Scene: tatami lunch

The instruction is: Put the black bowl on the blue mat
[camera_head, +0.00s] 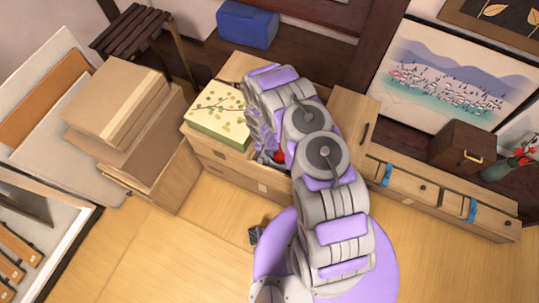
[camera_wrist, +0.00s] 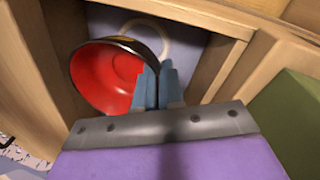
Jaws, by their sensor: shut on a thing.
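The black bowl (camera_wrist: 107,76), with a black outside and rim and a red inside, is tilted in the wrist view, its opening partly facing the camera. My gripper (camera_wrist: 158,82) is shut on the bowl's right rim. In the head view only a small red patch of the bowl (camera_head: 277,156) shows beside my arm, which hides most of the gripper. A flat bluish-lavender surface (camera_wrist: 203,50) with a pale ring lies behind the bowl, inside a wooden compartment. I cannot tell whether this is the blue mat or whether the bowl touches it.
Wooden walls (camera_wrist: 228,68) closely border the bowl. A box with a leaf-patterned top (camera_head: 218,112) stands left of my arm on the cabinet. Cardboard boxes (camera_head: 115,95) are stacked at left. A low drawer unit (camera_head: 440,200) stands right. The front floor (camera_head: 180,255) is mostly clear.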

